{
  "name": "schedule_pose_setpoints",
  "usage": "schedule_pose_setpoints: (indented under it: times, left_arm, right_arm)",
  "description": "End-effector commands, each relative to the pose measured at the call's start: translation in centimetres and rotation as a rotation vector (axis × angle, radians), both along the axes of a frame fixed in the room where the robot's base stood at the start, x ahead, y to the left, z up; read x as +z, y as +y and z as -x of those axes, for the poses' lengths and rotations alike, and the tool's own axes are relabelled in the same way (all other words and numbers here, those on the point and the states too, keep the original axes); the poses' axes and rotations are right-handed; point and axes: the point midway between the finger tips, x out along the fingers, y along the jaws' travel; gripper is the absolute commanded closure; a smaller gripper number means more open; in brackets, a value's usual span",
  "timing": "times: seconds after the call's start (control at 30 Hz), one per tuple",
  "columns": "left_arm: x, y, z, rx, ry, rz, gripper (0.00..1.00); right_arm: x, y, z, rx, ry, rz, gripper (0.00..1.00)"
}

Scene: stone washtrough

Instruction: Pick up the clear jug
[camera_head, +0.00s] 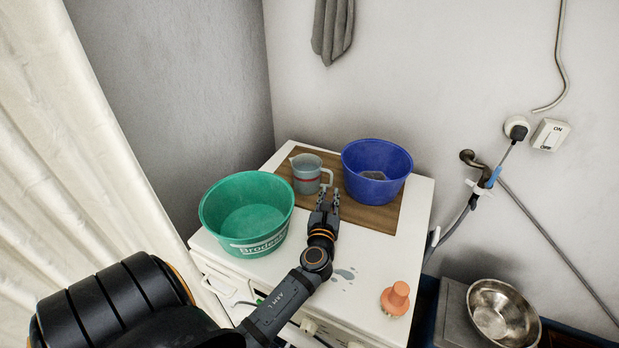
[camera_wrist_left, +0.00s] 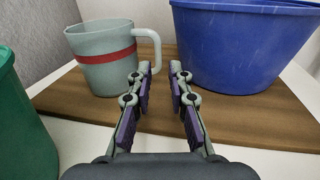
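The clear jug (camera_head: 306,173) is pale and translucent with a red band and a handle on its right side. It stands upright on a brown wooden board at the back of the white machine top. It also shows in the left wrist view (camera_wrist_left: 103,62), ahead and to the left. My left gripper (camera_head: 328,194) is open and empty, just in front of the jug and right of its body. In the left wrist view the fingers (camera_wrist_left: 160,72) are apart, with the handle close by the left fingertip; I cannot tell whether they touch. My right gripper is not in view.
A blue basin (camera_head: 358,157) stands right of the jug, with a grey thing inside. A green basin (camera_head: 222,205) stands to the left. An orange object (camera_head: 396,298) sits near the front right. A metal bowl (camera_head: 503,308) stands lower right.

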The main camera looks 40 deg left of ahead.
Motion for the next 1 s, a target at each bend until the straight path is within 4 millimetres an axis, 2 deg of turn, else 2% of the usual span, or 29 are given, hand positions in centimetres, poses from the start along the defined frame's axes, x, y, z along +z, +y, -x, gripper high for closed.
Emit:
schedule_pose_setpoints:
  times: [0.1, 0.33, 0.6, 0.87, 1.0]
  left_arm:
    - [0.1, 0.8, -1.5, 0.0, -0.001, 0.0, 0.81]
    - [0.2, 1.4, -2.4, 0.0, 0.0, 0.001, 0.81]
    - [0.5, 3.6, -5.9, 0.0, 0.0, 0.0, 0.81]
    - [0.4, 3.8, -6.3, 0.0, 0.001, 0.002, 0.81]
    - [0.4, 3.8, -6.3, 0.0, 0.0, 0.001, 0.97]
  right_arm:
    - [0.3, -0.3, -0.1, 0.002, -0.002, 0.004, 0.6]
    - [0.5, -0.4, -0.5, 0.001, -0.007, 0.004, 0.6]
    - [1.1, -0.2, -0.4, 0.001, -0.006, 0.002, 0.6]
    - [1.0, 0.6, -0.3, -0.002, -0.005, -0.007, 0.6]
    - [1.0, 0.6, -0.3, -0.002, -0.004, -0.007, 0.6]
